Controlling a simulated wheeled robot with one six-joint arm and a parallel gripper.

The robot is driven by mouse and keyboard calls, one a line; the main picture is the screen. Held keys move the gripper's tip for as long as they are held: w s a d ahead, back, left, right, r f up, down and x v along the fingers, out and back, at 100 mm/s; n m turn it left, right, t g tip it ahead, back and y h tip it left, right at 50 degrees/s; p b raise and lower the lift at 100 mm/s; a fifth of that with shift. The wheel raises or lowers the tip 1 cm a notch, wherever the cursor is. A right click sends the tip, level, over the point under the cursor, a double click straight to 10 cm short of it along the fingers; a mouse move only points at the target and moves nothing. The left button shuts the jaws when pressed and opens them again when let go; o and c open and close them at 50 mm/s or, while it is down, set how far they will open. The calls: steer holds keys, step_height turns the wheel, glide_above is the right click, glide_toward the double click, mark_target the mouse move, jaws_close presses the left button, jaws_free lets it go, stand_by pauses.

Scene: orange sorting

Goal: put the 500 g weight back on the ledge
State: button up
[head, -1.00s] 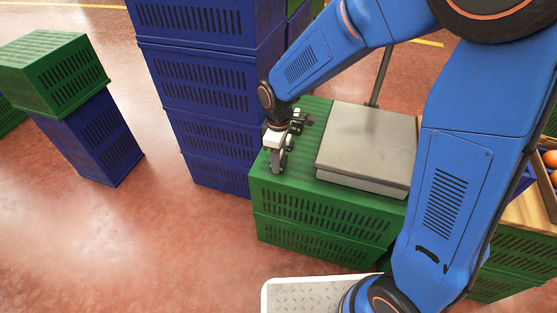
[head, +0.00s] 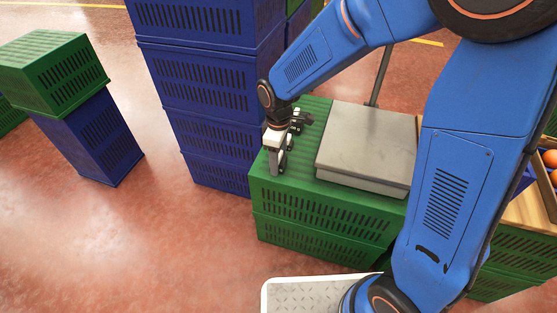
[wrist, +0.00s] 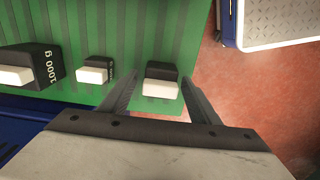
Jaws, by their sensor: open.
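My gripper (head: 279,170) is open at the left end of the green crate top (wrist: 125,30), the ledge beside the scale. In the wrist view, a dark block with a pale front face (wrist: 162,82) stands between the spread fingers, near the crate's edge. No finger clearly touches it. It is mid-sized among the weights, so it is likely the 500 g weight, but its label is hidden. To its left stand a smaller weight (wrist: 95,70) with a partly readable label and a larger weight marked 1000 g (wrist: 32,68). In the head view my gripper largely hides the weights.
A scale with a grey plate (head: 368,145) stands right of my gripper on the same crates. A tall blue crate stack (head: 212,95) rises close behind and left. Oranges (head: 550,158) lie in a box at far right. Open floor (head: 140,240) lies left.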

step_height(320, 180, up, 11)
steer(key=shift+r, duration=0.1)
steer(key=shift+d+r, duration=0.15)
steer(key=s+d+r+m+t, duration=0.1)
steer(key=s+d+r+m, duration=0.25)
steer(key=d, duration=0.45)
steer(key=s+d+r+m+t, duration=0.1)
steer(key=s+d+r+m, duration=0.25)
steer(key=d, duration=0.55)
steer(key=s+d+m+t, duration=0.2)
steer(key=s+d+m, duration=0.5)
steer(key=s, duration=0.6)
steer(key=d, duration=0.2)
steer(key=shift+s+d+r+t, duration=0.35)
steer(key=shift+d+r+t, duration=0.05)
